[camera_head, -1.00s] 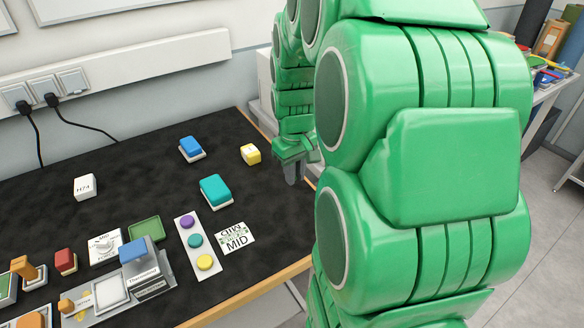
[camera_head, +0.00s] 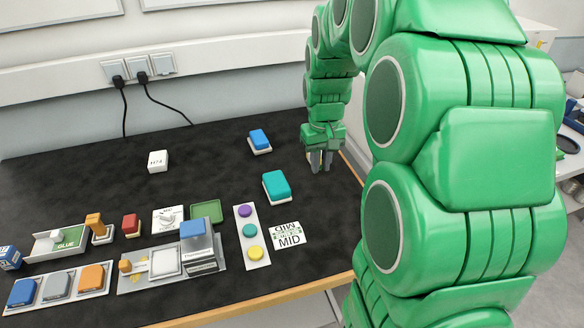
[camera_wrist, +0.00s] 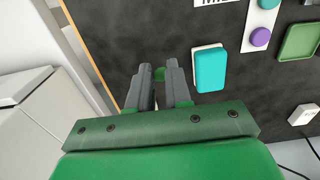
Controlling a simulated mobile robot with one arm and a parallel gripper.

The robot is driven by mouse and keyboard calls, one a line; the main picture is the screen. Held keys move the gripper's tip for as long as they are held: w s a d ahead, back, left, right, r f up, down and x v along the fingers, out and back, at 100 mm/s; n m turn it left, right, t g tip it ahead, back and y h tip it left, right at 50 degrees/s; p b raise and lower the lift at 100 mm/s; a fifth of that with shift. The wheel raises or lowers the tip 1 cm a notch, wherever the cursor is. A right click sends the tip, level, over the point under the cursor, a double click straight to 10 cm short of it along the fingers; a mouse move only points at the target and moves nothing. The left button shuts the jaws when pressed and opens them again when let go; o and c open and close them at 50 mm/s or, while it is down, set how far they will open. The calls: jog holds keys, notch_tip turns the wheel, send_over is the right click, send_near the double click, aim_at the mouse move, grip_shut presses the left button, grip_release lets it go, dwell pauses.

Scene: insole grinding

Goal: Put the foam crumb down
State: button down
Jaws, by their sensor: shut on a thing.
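My gripper (camera_head: 321,166) points down over the right end of the black table. In the wrist view its two grey fingers (camera_wrist: 159,75) are shut on a small green piece, which I take for the foam crumb (camera_wrist: 159,74). The crumb sits between the fingertips. In the head view the fingers hide it. I cannot tell its exact height above the table.
A teal block (camera_head: 276,186) and a blue block (camera_head: 259,141) stand left of my gripper. The black table (camera_head: 200,165) has bare room at the back.

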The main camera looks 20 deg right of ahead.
jog(key=w+a, duration=0.4)
send_over(290, 168)
jog(key=s, duration=0.1)
notch_tip(290, 168, down, 8)
jog(key=shift+s+f, duration=0.15)
jog(key=shift+f, duration=0.1)
jog(key=shift+w+f, duration=0.55)
jog(key=shift+w+f, duration=0.15)
notch_tip(290, 168, down, 3)
jog(key=shift+f, duration=0.2)
